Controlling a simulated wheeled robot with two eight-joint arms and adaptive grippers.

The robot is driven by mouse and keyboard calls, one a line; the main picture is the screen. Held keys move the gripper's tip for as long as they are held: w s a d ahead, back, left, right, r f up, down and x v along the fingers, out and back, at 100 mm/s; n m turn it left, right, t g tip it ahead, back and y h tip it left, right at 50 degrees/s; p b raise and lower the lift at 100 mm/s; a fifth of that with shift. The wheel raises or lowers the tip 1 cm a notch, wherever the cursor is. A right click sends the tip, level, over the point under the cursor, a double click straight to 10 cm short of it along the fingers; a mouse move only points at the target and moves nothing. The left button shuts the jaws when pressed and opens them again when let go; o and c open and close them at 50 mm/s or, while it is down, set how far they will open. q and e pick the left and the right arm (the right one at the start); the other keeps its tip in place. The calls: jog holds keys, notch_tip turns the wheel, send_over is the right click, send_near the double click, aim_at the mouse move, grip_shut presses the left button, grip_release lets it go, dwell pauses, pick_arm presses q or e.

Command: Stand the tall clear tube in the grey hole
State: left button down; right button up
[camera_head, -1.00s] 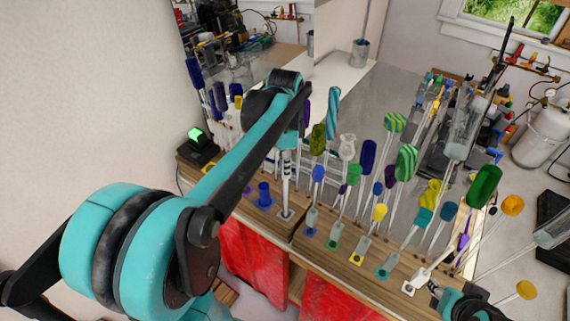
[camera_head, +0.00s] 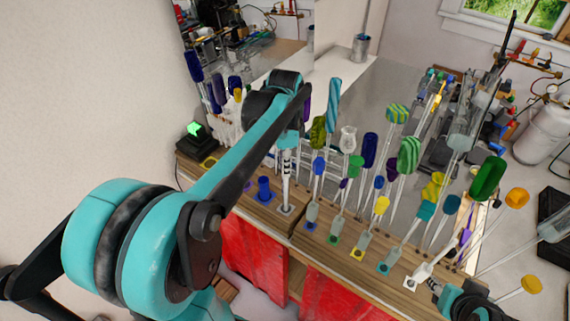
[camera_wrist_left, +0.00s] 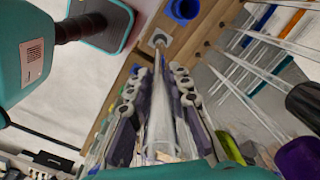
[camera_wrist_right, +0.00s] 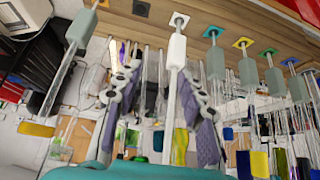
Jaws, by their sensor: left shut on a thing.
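The tall clear tube (camera_wrist_left: 160,95) stands about upright between the fingers of my left gripper (camera_head: 287,165), which is shut on it. Its lower end meets the grey square with the hole (camera_head: 286,209) on the wooden bench; I cannot tell how deep it sits. The grey square also shows in the left wrist view (camera_wrist_left: 160,38). The tube's top is hidden by my arm in the head view. My right gripper (camera_wrist_right: 160,75) is open, its fingers apart on either side of a rod with a white sleeve (camera_wrist_right: 176,50) at the bench's right end.
A short blue holder (camera_head: 264,188) stands just left of the grey square. Several rods with coloured tops, such as a dark green one (camera_head: 487,178), crowd the bench to the right. The wooden bench edge (camera_head: 325,262) runs in front, above red doors.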

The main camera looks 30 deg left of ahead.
pick_arm(q)
jog(key=shift+f, duration=0.3)
jog(key=c, duration=1.3)
grip_release()
notch_tip(320, 180, up, 12)
jog(key=shift+r, duration=0.1)
